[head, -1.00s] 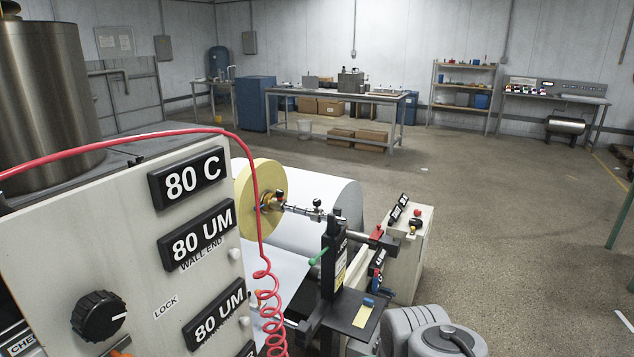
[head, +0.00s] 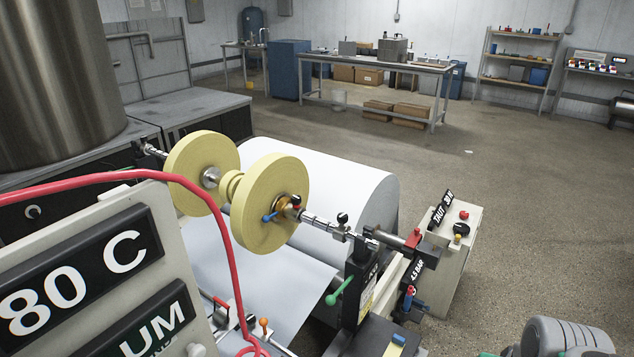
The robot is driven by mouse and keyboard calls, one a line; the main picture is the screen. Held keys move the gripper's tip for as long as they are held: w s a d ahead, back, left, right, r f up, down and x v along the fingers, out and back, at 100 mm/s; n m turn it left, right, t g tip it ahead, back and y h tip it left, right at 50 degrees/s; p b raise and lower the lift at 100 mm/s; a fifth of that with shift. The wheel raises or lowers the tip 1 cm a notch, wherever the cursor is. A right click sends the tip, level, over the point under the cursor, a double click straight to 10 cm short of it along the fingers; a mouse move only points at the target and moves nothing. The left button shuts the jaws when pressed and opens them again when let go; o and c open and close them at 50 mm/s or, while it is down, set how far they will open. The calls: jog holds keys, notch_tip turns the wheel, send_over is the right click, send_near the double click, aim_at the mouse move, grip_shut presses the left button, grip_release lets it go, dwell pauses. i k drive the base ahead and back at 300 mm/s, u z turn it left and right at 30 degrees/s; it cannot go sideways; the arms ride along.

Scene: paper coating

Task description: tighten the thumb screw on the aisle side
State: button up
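I cannot tell for sure which part is the aisle-side thumb screw. Two yellow discs (head: 272,220) sit on a metal shaft (head: 322,226) beside the white paper roll (head: 340,175). At the near disc's brass hub are a small blue-ended screw (head: 269,217) and a small red-topped part. Further along the shaft toward the right is a black knob (head: 342,218). A green-handled lever (head: 341,293) is on the black upright bracket (head: 359,285). How tight any screw is does not show. My gripper is out of view; a grey link of my arm (head: 565,340) shows at bottom right.
A panel with "80 C" (head: 82,268) and a red hose (head: 226,235) block the lower left. A control box (head: 462,240) with red and black buttons stands right of the roll. Open concrete floor (head: 545,200) lies to the right; a workbench (head: 385,66) is behind.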

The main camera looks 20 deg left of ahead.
aim_at(296, 199)
jog(key=u, duration=0.3)
jog(key=i, duration=0.7)
jog(key=u, duration=0.6)
